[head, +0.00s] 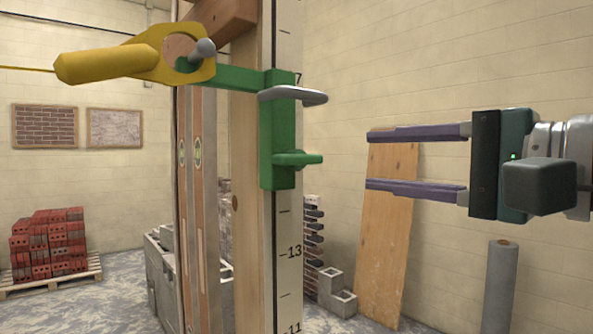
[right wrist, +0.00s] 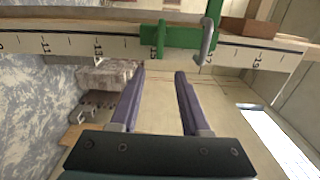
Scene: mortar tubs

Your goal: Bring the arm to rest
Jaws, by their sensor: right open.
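My right gripper (head: 368,160) comes in from the right in the head view, with its two purple fingers apart and nothing between them. It is to the right of a green clamp (head: 277,135) on an upright measuring post (head: 287,230), with a clear gap between them. In the right wrist view the open fingers (right wrist: 160,72) point toward the post (right wrist: 70,44) and the green clamp (right wrist: 178,37). My left gripper is not in view.
A yellow-handled piece (head: 110,65) with a ring sits by the clamp's arm. A wooden board (head: 385,240) leans on the wall behind my right gripper. A grey roll (head: 499,285) stands below it. Red bricks (head: 48,245) lie on a pallet at far left.

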